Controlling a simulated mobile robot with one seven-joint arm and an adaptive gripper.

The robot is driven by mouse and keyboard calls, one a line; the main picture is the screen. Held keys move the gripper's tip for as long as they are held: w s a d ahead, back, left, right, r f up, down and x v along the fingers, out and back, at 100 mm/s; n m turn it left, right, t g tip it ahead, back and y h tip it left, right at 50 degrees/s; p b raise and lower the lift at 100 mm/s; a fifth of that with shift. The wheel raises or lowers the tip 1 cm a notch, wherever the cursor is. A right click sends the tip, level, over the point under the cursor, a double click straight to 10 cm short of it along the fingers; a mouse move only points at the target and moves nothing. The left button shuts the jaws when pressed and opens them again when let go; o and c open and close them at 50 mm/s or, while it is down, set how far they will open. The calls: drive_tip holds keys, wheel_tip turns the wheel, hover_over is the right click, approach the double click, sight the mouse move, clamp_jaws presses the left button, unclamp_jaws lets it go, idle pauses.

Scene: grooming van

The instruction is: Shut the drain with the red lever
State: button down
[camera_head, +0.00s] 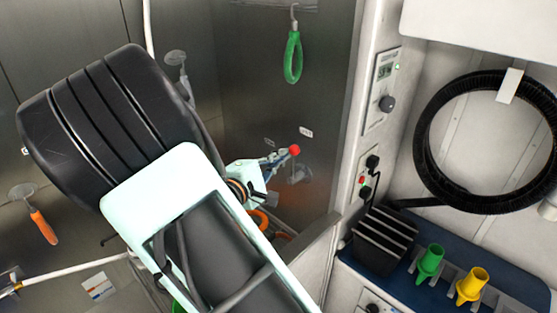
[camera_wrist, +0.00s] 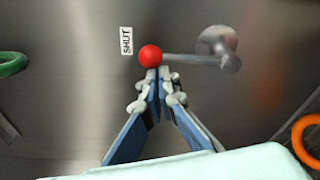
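The red lever has a round red knob (camera_wrist: 150,55) on a thin grey rod that runs right to a round metal pivot (camera_wrist: 217,44) on the steel wall. A white SHUT label (camera_wrist: 126,41) is just left of the knob. In the head view the knob (camera_head: 294,150) is on the tub's back wall. My gripper (camera_wrist: 158,72) has its fingertips together just below the knob, at the rod's knob end. It looks shut with nothing between the tips; whether it touches the lever cannot be told. It also shows in the head view (camera_head: 280,157). The drain is not identifiable.
A green loop (camera_head: 293,57) hangs on the wall above. An orange ring (camera_wrist: 308,140) is at the right of the wrist view. A counter with green (camera_head: 430,262) and yellow nozzles stands right of the tub wall.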

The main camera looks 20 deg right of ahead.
drive_tip(key=shift+s+d, duration=0.2)
drive_tip(key=shift+d, duration=0.15)
